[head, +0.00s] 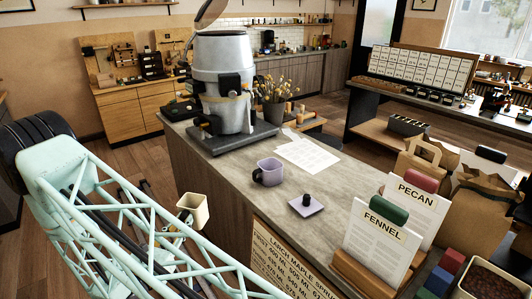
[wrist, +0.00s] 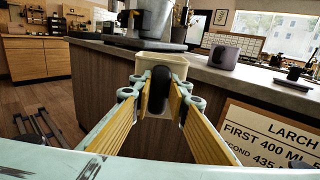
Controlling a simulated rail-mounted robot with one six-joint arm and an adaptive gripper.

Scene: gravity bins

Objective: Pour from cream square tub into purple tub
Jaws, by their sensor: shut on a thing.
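The cream square tub (head: 193,209) is upright, open side up, beside the counter's left edge and clear of it. My gripper (wrist: 160,98) is shut on the tub's dark handle; the tub's cream rim (wrist: 163,61) shows just beyond the fingers in the wrist view. The tub's contents cannot be made out. The purple tub (head: 270,169) stands upright on the counter, to the right of the cream tub, with a dark handle on its left side. It also shows in the wrist view (wrist: 224,57), right of my gripper. Its inside looks empty in the head view.
A purple square lid with a black knob (head: 306,206) lies near the purple tub. A large grey machine (head: 222,85) stands at the counter's back left. Papers (head: 307,154) lie behind the purple tub. FENNEL (head: 381,238) and PECAN (head: 413,205) cards stand at the right.

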